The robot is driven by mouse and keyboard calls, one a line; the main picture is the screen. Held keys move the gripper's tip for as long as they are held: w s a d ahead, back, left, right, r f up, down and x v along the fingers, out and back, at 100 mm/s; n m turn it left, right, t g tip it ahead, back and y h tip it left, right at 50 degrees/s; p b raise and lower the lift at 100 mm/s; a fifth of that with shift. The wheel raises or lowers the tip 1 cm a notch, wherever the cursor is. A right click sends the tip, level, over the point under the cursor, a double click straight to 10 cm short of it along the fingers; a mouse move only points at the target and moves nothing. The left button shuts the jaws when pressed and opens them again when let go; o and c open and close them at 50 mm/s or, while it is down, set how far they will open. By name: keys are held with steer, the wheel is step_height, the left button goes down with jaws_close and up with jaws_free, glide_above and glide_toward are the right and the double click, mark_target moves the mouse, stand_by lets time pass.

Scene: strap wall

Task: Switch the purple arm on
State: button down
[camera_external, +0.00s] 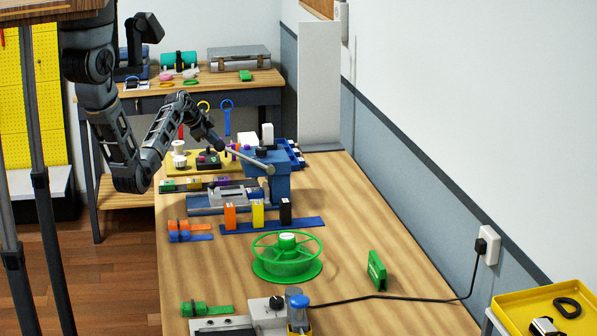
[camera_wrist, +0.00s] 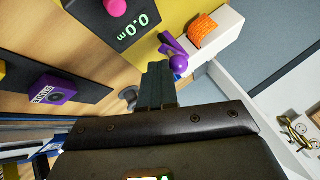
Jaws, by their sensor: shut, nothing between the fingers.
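The purple arm (camera_wrist: 178,62) shows in the wrist view as a lever with a round knob at its end. It is beside a white box (camera_wrist: 222,28) that carries an orange coil. In the external view the purple arm (camera_external: 234,153) is a small purple spot just past my gripper. My gripper (camera_wrist: 158,70) is shut and empty, with its fingertips just left of and below the purple knob in the wrist view. Whether they touch it I cannot tell. My gripper (camera_external: 222,146) is over the yellow board at the bench's far end in the external view.
A dark panel with a green display (camera_wrist: 133,33) and pink knob is left of the arm. A purple labelled block (camera_wrist: 53,90) is farther left.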

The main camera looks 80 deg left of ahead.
steer(key=a+m+h, duration=0.1)
steer(key=s+a+m+h+b, duration=0.1)
steer(key=m, duration=0.1)
steer(key=shift+f+t, duration=0.1)
steer(key=shift+t, duration=0.2)
steer(key=shift+s+d, duration=0.25)
steer(key=shift+s, duration=0.5)
steer(key=shift+p, duration=0.3)
steer(key=d+v, duration=0.1)
steer(key=v, duration=0.9)
steer(key=shift+p, duration=0.45)
steer(key=shift+w+d, duration=0.1)
steer(key=shift+w, duration=0.1)
